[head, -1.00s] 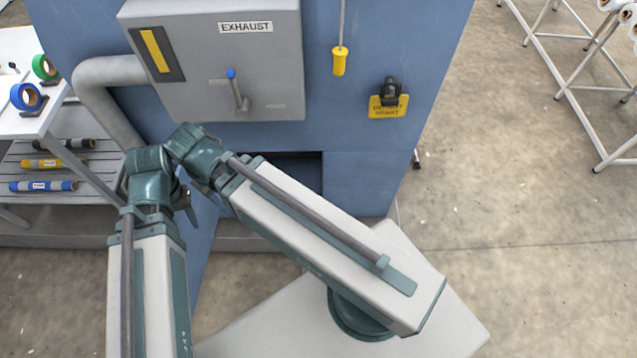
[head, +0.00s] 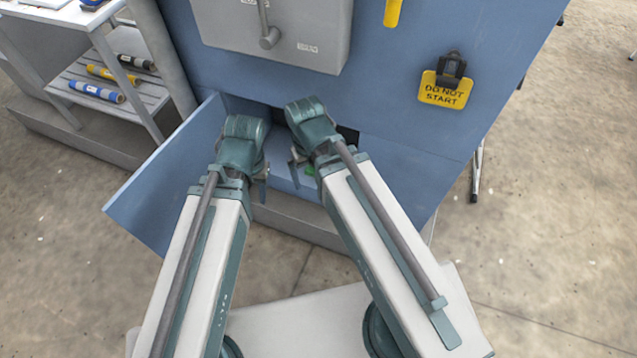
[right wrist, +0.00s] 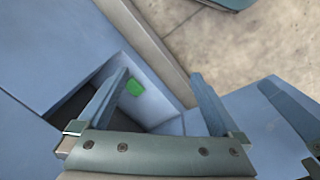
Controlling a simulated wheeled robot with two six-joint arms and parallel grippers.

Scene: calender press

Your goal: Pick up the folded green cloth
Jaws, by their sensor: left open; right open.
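The green cloth (head: 310,170) shows as a small patch inside the low opening of the blue machine, mostly hidden by my right arm in the head view. In the right wrist view the green cloth (right wrist: 135,88) lies on the blue compartment floor, between my fingers in the picture and close to the left one. My right gripper (right wrist: 158,95) is open and empty, over the compartment; it also shows in the head view (head: 300,165). My left gripper (head: 258,175) is open just left of it, in front of the opening. Whether either touches anything is unclear.
A blue door panel (head: 165,185) stands swung out at the left of the opening. A grey box (head: 275,35) with a lever and a yellow "do not start" tag (head: 443,90) are on the machine above. A shelf with rolls (head: 105,90) stands left.

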